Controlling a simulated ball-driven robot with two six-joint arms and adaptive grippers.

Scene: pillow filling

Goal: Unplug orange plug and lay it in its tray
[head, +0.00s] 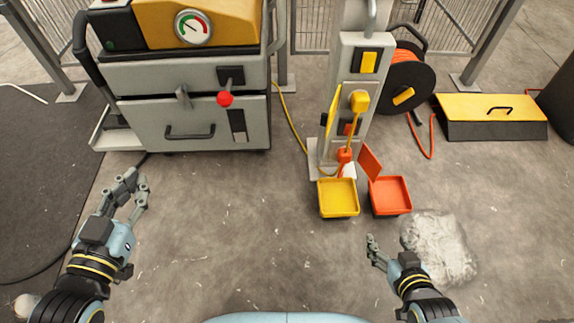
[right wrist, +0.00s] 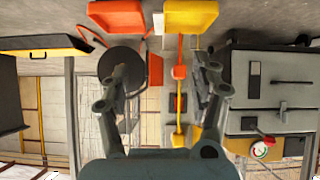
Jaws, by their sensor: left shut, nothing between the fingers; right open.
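The orange plug (head: 345,156) is low on the front of the grey post, below a yellow plug (head: 359,101) with a yellow cable. In the upside-down right wrist view the orange plug (right wrist: 180,72) shows between my open fingers, but farther off. I cannot tell how deep it sits in its socket. The orange tray (head: 405,208) is on the floor right of the yellow tray (head: 338,213); both look empty. My right gripper (head: 373,248) is open and empty, in front of the trays. My left gripper (head: 133,191) is shut and empty, far left of the post.
A grey machine cabinet (head: 190,120) with a gauge stands left of the post. A cable reel (head: 405,78) and a yellow-topped box (head: 490,108) stand right. A whitish patch (head: 438,245) lies beside my right gripper. The floor between my arms is clear.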

